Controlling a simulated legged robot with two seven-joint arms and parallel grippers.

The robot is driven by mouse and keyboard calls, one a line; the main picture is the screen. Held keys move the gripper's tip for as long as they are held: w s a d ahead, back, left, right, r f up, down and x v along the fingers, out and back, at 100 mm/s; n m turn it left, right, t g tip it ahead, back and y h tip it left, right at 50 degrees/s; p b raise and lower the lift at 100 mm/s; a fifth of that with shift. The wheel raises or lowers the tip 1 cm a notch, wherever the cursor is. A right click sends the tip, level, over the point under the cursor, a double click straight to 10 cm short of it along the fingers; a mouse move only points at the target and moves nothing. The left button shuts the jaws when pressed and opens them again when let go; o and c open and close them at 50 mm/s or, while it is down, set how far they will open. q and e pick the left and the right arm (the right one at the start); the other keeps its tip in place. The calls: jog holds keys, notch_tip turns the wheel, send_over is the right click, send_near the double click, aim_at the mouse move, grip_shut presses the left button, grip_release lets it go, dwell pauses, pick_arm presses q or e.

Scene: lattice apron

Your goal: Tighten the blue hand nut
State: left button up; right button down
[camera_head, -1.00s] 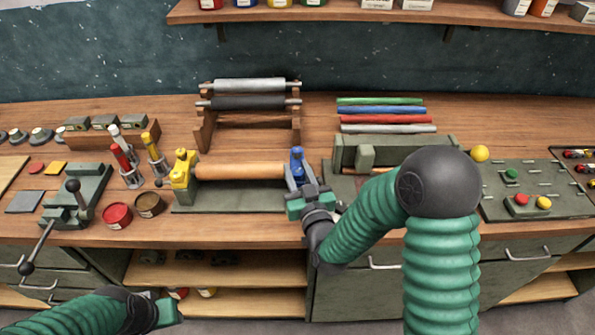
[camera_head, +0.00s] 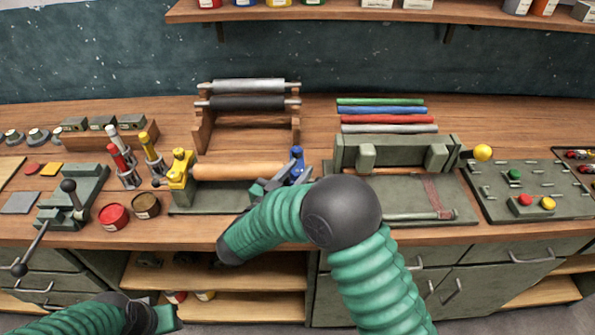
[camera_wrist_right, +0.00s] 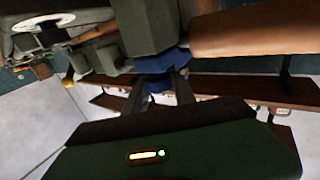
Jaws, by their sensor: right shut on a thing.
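My right gripper (camera_head: 275,186) is low in front of the blue stand. In the right wrist view my right gripper (camera_wrist_right: 160,88) has its fingers shut on a small blue part, the blue hand nut (camera_wrist_right: 157,85), under the larger blue piece of the stand.
A rack with grey and black rollers (camera_head: 248,102) stands behind. Red (camera_head: 113,216) and brown tins and a lever device (camera_head: 72,205) are at the left. A green-grey press (camera_head: 395,155) is to the right, with a peg panel (camera_head: 530,190) beyond it.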

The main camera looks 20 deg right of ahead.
jog(key=shift+m+g+h, duration=1.1)
jog(key=shift+m+g, duration=0.1)
jog(key=shift+g, duration=0.6)
jog(key=c, duration=1)
grip_release()
jog(key=shift+a, duration=0.1)
jog(key=shift+c, duration=0.2)
